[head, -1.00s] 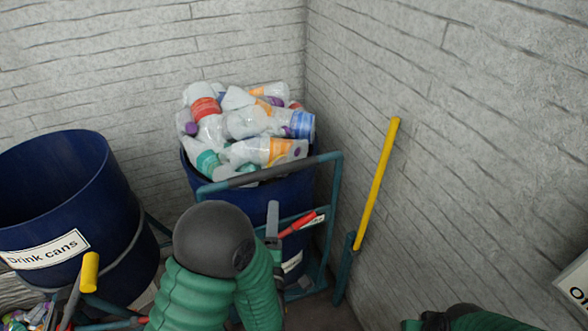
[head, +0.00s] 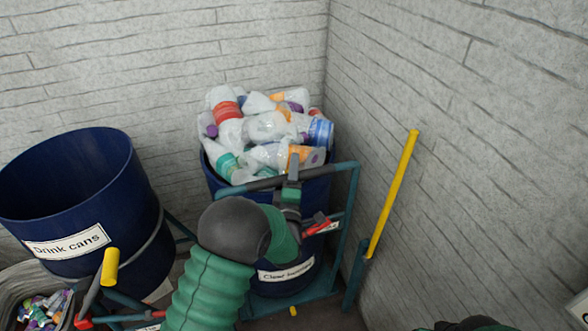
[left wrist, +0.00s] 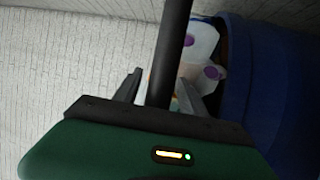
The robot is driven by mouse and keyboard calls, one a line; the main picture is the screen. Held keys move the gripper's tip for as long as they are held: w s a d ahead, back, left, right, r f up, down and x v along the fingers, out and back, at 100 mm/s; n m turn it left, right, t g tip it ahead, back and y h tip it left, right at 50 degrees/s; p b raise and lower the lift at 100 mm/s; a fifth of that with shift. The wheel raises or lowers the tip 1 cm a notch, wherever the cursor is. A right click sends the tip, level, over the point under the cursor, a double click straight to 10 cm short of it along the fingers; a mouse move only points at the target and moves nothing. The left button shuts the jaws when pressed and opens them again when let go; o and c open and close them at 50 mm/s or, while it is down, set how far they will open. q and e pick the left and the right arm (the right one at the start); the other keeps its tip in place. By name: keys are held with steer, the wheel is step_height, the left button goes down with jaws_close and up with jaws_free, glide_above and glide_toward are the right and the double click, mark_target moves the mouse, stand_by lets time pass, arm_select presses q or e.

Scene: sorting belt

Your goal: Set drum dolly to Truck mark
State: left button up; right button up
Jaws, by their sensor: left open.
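The drum dolly (head: 355,235) is a teal frame with a dark grip bar (head: 262,183) across its top. It carries a blue drum (head: 318,190) heaped with clear plastic bottles. A white label (head: 285,271) on the drum is partly hidden by my left arm. My left gripper (head: 291,172) is open at the grip bar. In the left wrist view the dark bar (left wrist: 170,55) runs between the two open fingers (left wrist: 160,90), with no clear contact. No Truck mark is in view. My right gripper is not in view.
A blue drum labelled "Drink cans" (head: 67,242) stands at left, near a yellow-ended lever (head: 110,267) and a container of cans (head: 45,308). Pale brick walls close in behind and right.

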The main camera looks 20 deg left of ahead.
arm_select(q)
steer(key=shift+c, duration=0.4)
jaws_close()
steer(key=shift+s+d+f, duration=0.1)
steer(key=shift+f, duration=0.1)
stand_by(0.8)
